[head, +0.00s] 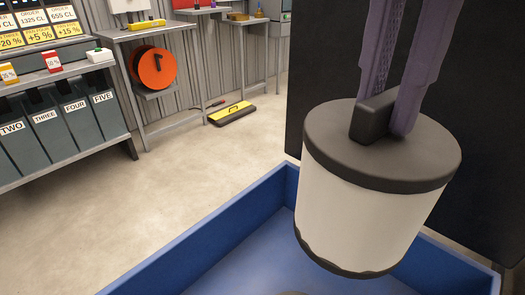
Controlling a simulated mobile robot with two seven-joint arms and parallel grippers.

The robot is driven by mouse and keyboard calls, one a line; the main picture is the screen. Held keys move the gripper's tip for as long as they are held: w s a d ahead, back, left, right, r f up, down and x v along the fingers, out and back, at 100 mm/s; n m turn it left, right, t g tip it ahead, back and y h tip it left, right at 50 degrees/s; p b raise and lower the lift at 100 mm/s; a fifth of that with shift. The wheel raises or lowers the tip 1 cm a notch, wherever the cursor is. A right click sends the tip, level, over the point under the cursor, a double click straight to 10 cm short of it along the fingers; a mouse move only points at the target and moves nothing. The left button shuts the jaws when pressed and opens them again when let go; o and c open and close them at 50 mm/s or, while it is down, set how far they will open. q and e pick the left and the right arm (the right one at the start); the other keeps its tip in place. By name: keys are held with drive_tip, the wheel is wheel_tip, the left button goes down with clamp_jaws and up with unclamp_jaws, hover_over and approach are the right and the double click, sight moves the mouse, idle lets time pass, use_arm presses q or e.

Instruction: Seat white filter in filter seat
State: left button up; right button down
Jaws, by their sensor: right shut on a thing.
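The white filter (357,217) is a white cylinder with a dark top cap and a dark bottom rim, close to the camera on the right. My right gripper (386,122) is shut on the block-shaped handle on top of the filter, with its purple fingers on either side. The filter hangs, slightly tilted in the picture, over a blue-walled tray (235,225). No filter seat can be made out; a small dark shape shows at the bottom edge, too cut off to tell. My left gripper is not in view.
A large dark panel (330,70) stands behind the filter. At left, a shelf holds grey bins (80,105). An orange disc (157,68) sits at a metal table, and a yellow-topped item (232,113) lies on the floor. The floor between is clear.

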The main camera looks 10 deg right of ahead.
sight(326, 209)
drive_tip(key=a+f+n+b, duration=0.1)
drive_tip(key=f+n+b, duration=0.1)
drive_tip(key=n, duration=0.2)
drive_tip(key=a+f+n+b, duration=0.1)
drive_tip(key=f+n+b, duration=0.1)
drive_tip(key=f+n, duration=0.1)
drive_tip(key=a+f+n+b, duration=0.1)
drive_tip(key=f+n+b, duration=0.1)
drive_tip(key=n, duration=0.3)
drive_tip(key=shift+s+f+n, duration=0.3)
drive_tip(key=shift+s+f, duration=0.05)
drive_tip(key=shift+f, duration=0.4)
drive_tip(key=shift+a+f+n+b, duration=0.1)
drive_tip(key=shift+f+n+b, duration=0.2)
drive_tip(key=shift+n, duration=0.3)
drive_tip(key=shift+a+f+n+b, duration=0.1)
drive_tip(key=shift+f+n+b, duration=0.15)
drive_tip(key=shift+n, duration=0.35)
drive_tip(key=shift+f, duration=0.3)
wheel_tip(326, 209, down, 19)
drive_tip(key=b, duration=0.5)
drive_tip(key=shift+f, duration=0.25)
drive_tip(key=c, duration=0.8)
unclamp_jaws()
